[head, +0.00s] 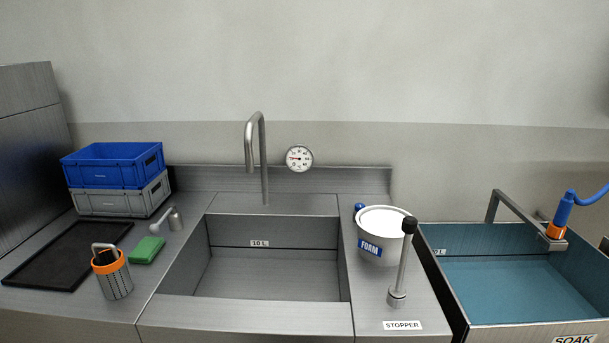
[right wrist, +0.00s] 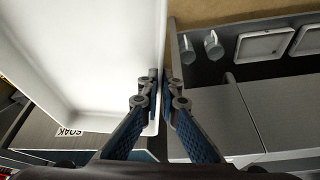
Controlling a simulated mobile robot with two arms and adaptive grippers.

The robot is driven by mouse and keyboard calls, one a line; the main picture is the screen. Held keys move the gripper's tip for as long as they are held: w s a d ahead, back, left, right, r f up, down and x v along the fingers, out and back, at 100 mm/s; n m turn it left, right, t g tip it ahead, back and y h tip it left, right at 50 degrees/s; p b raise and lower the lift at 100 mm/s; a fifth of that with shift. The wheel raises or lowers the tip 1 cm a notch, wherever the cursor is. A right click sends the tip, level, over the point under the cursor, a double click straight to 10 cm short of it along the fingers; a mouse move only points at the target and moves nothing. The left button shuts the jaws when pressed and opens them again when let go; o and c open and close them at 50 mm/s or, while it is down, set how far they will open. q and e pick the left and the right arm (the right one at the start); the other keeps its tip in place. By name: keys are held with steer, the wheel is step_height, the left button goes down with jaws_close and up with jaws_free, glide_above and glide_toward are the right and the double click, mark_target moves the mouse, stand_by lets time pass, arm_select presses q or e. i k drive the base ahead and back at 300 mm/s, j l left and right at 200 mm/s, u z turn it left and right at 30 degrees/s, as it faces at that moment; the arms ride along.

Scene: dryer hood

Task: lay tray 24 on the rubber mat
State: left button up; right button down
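The black rubber mat (head: 66,256) lies flat and bare on the left counter in the head view. In the right wrist view a large white tray (right wrist: 85,55) fills the upper left. My right gripper (right wrist: 160,88) has its fingers closed on either side of the tray's side wall. I see no number on this tray, so I cannot tell if it is tray 24. The tray and both grippers are outside the head view.
Blue and grey crates (head: 113,165) are stacked behind the mat. An orange-rimmed basket (head: 114,275) stands at its right, by a green sponge (head: 147,250). The sink (head: 268,270), foam tub (head: 383,232), upright stopper (head: 401,265) and soak basin (head: 515,285) lie further right.

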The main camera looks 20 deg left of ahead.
mark_target(75, 250)
steer(key=k+j+u, duration=0.15)
steer(key=j, duration=0.45)
steer(key=k+j+u, duration=0.15)
steer(key=j, duration=0.5)
steer(key=k+j+u, duration=0.15)
steer(key=j, duration=0.45)
steer(key=j+u, duration=0.15)
steer(key=j, duration=0.5)
